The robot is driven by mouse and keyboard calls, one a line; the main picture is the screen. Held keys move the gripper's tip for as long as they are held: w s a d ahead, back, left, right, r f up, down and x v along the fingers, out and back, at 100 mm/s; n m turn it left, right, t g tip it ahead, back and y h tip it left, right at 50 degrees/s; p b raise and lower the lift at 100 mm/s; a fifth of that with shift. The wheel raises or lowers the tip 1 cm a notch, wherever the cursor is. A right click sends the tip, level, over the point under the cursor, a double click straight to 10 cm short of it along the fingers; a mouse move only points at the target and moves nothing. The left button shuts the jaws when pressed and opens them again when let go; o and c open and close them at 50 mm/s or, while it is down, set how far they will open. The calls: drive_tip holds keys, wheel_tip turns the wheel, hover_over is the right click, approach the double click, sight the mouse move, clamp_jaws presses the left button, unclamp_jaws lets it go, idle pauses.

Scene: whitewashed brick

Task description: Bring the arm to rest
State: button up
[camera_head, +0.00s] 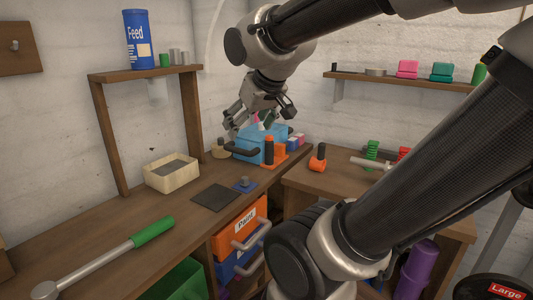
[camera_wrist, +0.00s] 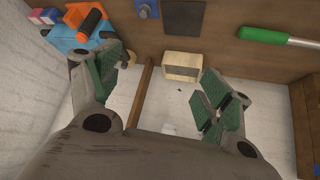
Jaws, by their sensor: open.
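My gripper (camera_head: 251,121) hangs from my arm above the back of the workbench, over the blue box (camera_head: 262,136) with dark handles. In the wrist view my gripper (camera_wrist: 162,88) has its green-padded fingers spread wide apart with nothing between them. The blue box also shows in the wrist view (camera_wrist: 75,36), at the upper left beside the left finger. My arm reaches in from the upper right in the head view. Whether the fingers touch the blue box cannot be told.
A wooden shelf (camera_head: 140,73) holds a blue Feed can (camera_head: 137,40).

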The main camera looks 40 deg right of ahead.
drive_tip(key=s+a+f+g, duration=0.1)
drive_tip(key=s+f, duration=0.1)
drive_tip(key=s, duration=0.2)
drive_tip(key=s+a+f+g+y, duration=0.1)
drive_tip(key=s+f+g, duration=0.1)
drive_tip(key=s, duration=0.3)
drive_tip(key=shift+s+f, duration=0.3)
drive_tip(key=shift+f, duration=0.05)
drive_tip(key=shift+d, duration=0.1)
idle(0.6)
